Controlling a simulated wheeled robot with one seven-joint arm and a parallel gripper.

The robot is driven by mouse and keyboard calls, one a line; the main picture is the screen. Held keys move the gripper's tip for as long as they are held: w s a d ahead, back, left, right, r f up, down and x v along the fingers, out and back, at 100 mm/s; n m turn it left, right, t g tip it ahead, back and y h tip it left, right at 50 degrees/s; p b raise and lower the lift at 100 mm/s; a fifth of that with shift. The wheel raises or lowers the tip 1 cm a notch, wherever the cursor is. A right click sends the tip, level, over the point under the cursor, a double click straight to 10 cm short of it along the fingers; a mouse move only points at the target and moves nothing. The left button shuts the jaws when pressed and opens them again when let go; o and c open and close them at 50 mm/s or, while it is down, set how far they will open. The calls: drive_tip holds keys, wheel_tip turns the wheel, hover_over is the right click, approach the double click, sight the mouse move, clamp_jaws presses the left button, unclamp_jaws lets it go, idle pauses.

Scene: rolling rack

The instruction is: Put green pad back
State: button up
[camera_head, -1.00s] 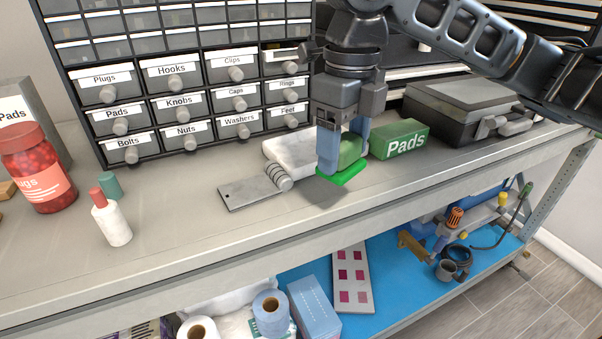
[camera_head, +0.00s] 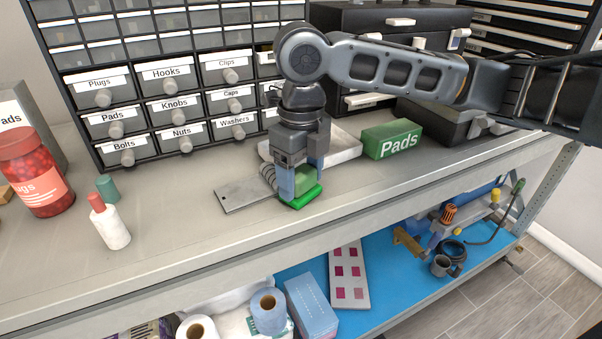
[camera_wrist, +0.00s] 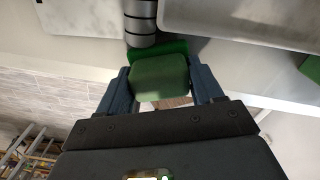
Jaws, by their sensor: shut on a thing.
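My gripper (camera_head: 300,188) is shut on the green pad (camera_head: 304,180), a blocky dark green piece with a brighter green lower layer. It is just above or on the bench top; I cannot tell if it touches. The wrist view shows the green pad (camera_wrist: 160,78) between both fingers (camera_wrist: 160,92), with the bright layer beyond it. A green box labelled "Pads" (camera_head: 392,138) stands behind and to the right. A drawer labelled "Pads" (camera_head: 116,120) is shut in the cabinet at left. A grey box marked "ads" (camera_head: 12,122) is at the far left edge.
Stacked metal rings (camera_head: 269,178) stand close left of my gripper, by a flat metal plate (camera_head: 243,195). A white tray (camera_head: 342,148) lies behind. A white bottle (camera_head: 110,226), green cylinder (camera_head: 106,187) and red jar (camera_head: 34,175) stand left. The bench front right of my gripper is clear.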

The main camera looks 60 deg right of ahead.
sight(301, 171)
drive_tip(key=shift+f, duration=0.15)
drive_tip(key=o, duration=1)
wheel_tip(301, 171, up, 12)
drive_tip(key=shift+r+b, duration=0.2)
drive_tip(key=shift+b, duration=0.25)
